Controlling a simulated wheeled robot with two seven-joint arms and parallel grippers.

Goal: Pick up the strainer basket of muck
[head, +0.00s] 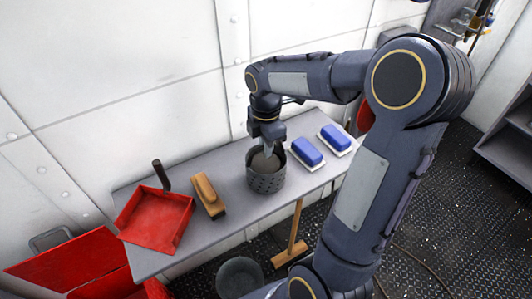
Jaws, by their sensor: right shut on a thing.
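The strainer basket (266,184) is a dark grey perforated cylinder with grey-brown muck (266,162) inside. It stands upright on the grey bench (230,209), or very close above it; I cannot tell which. My right gripper (269,150) points down at the basket's top and is shut on it. Its fingertips reach inside the rim and are partly hard to make out against the muck. My left gripper is not in view.
Left of the basket lie a wooden brush (208,195) and a red dustpan (156,218) with a dark handle. Two blue-topped brushes (307,152) (335,138) lie right. A grey bucket (239,277), a wooden-handled tool (290,248) and an open red box (70,262) are below.

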